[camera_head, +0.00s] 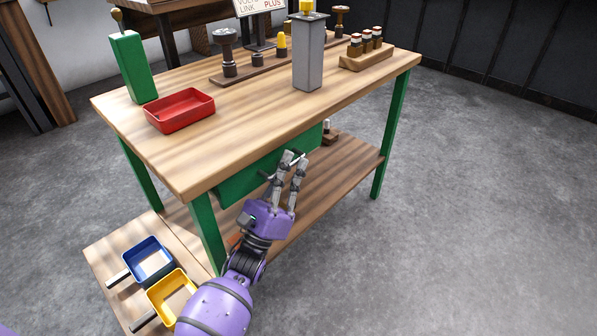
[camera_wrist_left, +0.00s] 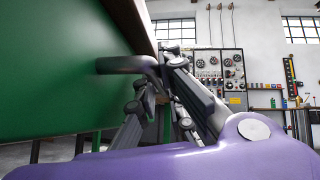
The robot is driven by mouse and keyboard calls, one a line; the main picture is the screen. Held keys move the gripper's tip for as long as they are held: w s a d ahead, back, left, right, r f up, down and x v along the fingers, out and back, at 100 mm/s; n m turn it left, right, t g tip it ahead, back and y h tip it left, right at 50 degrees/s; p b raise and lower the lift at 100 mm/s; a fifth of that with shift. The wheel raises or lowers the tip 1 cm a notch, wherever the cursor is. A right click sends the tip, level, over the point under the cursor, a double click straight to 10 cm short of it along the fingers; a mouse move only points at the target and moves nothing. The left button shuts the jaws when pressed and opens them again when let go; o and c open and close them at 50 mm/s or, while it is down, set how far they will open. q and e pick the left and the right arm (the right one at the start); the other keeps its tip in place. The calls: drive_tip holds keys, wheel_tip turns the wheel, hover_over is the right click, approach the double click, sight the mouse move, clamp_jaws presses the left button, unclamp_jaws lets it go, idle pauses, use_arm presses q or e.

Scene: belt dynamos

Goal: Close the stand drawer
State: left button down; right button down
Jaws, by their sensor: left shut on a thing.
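The stand drawer's green front (camera_head: 242,181) shows under the wooden top of the stand, facing my left arm. How far it stands out cannot be told, as the top's edge overhangs it. My left gripper (camera_head: 293,158) is at the drawer front, its fingers shut on the dark bar handle (camera_wrist_left: 122,65). In the left wrist view the green front (camera_wrist_left: 55,75) fills the left side, and the fingers (camera_wrist_left: 162,75) meet at the handle's end. The fingers hide part of the handle. My right gripper is not in view.
On the stand's top (camera_head: 180,160) are a red tray (camera_head: 180,110), a green block (camera_head: 132,66), a grey post (camera_head: 309,55) and a wooden rack (camera_head: 366,53). Blue (camera_head: 148,259) and yellow (camera_head: 172,294) bins sit low at left. Floor at right is clear.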

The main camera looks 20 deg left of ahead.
use_arm(q)
drive_tip(key=shift+a, duration=0.3)
drive_tip(key=c, duration=2.1)
unclamp_jaws()
drive_tip(key=shift+w, duration=0.1)
drive_tip(key=shift+f, duration=0.1)
drive_tip(key=v, duration=1.2)
drive_tip(key=shift+d, duration=0.1)
